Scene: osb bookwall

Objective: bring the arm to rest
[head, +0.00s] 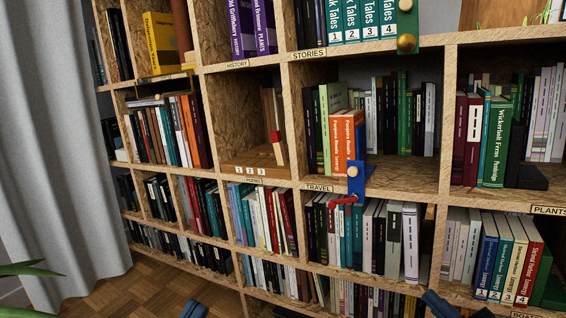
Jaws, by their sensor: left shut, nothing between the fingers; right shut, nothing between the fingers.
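My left gripper (193,309) shows as a small dark blue part at the bottom edge, left of centre, low in front of the bookwall. My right gripper (440,304) shows at the bottom edge, right of centre, in front of the lowest shelves. Both are shut and hold nothing. Most of both arms is out of the picture below. Both grippers appear apart from the books.
An OSB bookwall (330,183) full of books spans the view. A grey curtain (47,130) hangs at left. Wooden floor (135,288) is clear at lower left.

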